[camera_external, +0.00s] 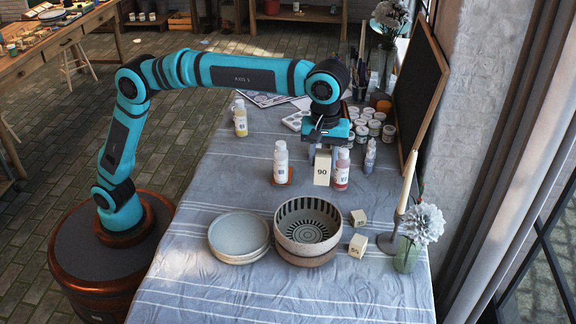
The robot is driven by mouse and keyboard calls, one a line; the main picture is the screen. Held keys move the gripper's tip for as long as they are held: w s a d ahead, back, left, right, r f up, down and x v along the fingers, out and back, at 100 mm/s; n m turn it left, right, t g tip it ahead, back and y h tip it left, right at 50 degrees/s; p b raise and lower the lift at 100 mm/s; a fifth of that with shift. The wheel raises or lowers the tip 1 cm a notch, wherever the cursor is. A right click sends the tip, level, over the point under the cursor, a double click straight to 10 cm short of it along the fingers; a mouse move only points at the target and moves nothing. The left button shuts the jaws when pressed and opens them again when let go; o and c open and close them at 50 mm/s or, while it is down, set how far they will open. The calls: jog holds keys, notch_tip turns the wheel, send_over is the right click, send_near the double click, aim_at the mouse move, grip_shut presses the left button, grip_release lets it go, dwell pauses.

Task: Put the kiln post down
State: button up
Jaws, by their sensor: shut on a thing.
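The kiln post (322,169) is a cream upright block marked 90, over the middle of the cloth-covered table (200,190). My gripper (325,148) points down from the teal arm and is shut on the top of the post. Whether the post's base touches the cloth or hangs just above it, I cannot tell. Two smaller cream blocks sit nearer the front: one (357,217) right of the bowl and one (357,245) marked with a number.
A white bottle (281,163) stands left of the post, and a reddish one (342,170) close on its right. A striped bowl (308,225) and stacked plates (238,237) are in front. Paint jars (375,127), a candlestick (393,238) and flower vase (408,255) line the right side.

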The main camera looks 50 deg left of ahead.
jog(key=shift+s+d+f, duration=0.9)
jog(key=shift+d+f, duration=0.7)
jog(key=shift+d, duration=3.4)
jog(key=shift+s+d+f, duration=0.9)
jog(key=shift+d+f, duration=0.7)
jog(key=shift+d, duration=3.4)
jog(key=shift+f, duration=7.55)
jog(key=shift+f, duration=0.1)
jog(key=o, duration=1.2)
jog(key=shift+c, duration=0.2)
notch_tip(320, 180, up, 12)
